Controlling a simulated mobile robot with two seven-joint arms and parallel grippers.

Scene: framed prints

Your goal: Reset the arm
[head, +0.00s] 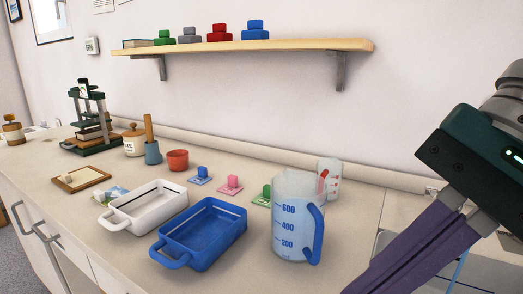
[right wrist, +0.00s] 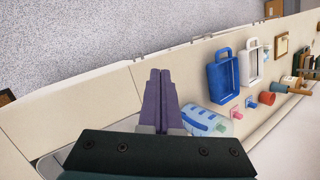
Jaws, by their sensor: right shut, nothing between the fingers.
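My right gripper (head: 405,255) comes in from the right in the head view, its purple fingers pointing down and to the left. In the right wrist view its fingers (right wrist: 160,85) lie together, shut with nothing between them. The gripper is right of the large measuring jug (head: 293,225) with the blue handle and apart from it as far as I can tell. The jug also shows in the right wrist view (right wrist: 208,122), right of the fingers. My left gripper is not in view.
A blue tray (head: 158,258) and a white tray (head: 108,222) stand on the counter. Behind are small stamps (head: 230,185), a red cup (head: 177,160), a smaller jug (head: 329,178) and a press (head: 89,118). A wall shelf (head: 300,45) holds several coloured blocks. The floor (right wrist: 60,50) beyond the counter edge is clear.

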